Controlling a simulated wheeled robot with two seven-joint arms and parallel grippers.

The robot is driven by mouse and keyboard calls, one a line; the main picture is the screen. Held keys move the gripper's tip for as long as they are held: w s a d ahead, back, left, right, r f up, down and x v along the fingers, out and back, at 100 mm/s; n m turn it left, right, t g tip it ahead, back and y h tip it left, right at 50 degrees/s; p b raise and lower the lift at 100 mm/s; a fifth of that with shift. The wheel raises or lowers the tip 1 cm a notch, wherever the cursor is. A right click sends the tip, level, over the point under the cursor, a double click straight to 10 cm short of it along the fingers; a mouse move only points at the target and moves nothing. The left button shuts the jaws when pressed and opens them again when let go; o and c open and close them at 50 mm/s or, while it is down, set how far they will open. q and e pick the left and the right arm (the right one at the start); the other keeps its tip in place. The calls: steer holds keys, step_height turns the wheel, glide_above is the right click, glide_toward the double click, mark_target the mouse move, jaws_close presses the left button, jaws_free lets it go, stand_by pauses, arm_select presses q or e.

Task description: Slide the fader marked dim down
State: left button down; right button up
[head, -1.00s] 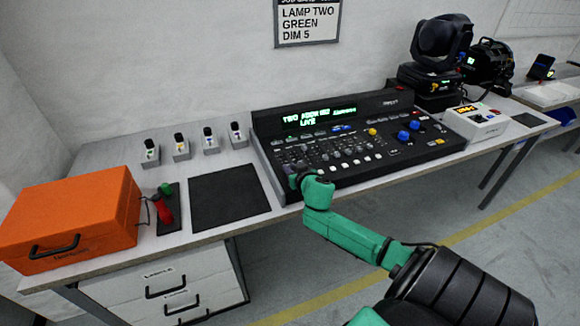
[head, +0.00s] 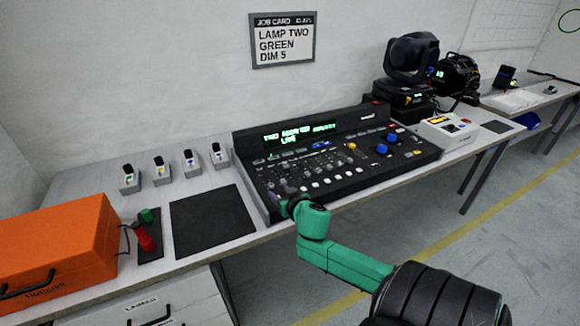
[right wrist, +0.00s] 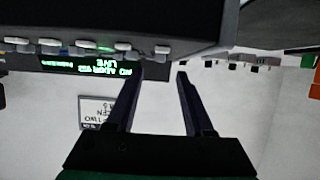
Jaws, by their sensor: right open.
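The black lighting console (head: 405,175) stands on the bench, its green display lit. Its faders and buttons are too small to read in the head view, so I cannot tell which fader is marked dim. My right gripper (head: 284,198) is at the console's front left, its fingers partly hidden by my green wrist. In the upside-down right wrist view, the two dark fingers (right wrist: 157,78) are spread with nothing between them. Several pale fader caps (right wrist: 50,48) line the console's edge beyond the fingertips; contact is not clear. My left gripper is out of view.
A job card (head: 283,40) on the wall reads lamp two, green, dim 5. A black mat (head: 212,222) and an orange case (head: 60,250) lie left of the console. A white box (head: 445,130) and stage lamps (head: 410,62) stand to its right.

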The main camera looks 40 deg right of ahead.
steer(key=v, duration=0.9)
steer(key=shift+f, duration=0.1)
steer(key=s+f+n+g+y, duration=0.1)
steer(key=s+f+g, duration=0.3)
steer(key=f, duration=1.1)
steer(key=s+f+n+g, duration=0.15)
steer(key=s+f, duration=0.45)
steer(key=f, duration=0.9)
steer(key=s+a+f+n+g+y, duration=0.1)
steer(key=s+a+f+n+g, duration=0.1)
steer(key=s+a+f, duration=0.4)
steer(key=s+a+f+n+g+y, duration=0.1)
steer(key=s+a+f+g+y, duration=0.1)
steer(key=s+a+f+g, duration=0.2)
steer(key=s+a+f, duration=0.3)
steer(key=s+f, duration=0.5)
steer(key=s, duration=0.3)
steer(key=shift+s+f+n, duration=0.2)
steer(key=shift+f+n, duration=0.15)
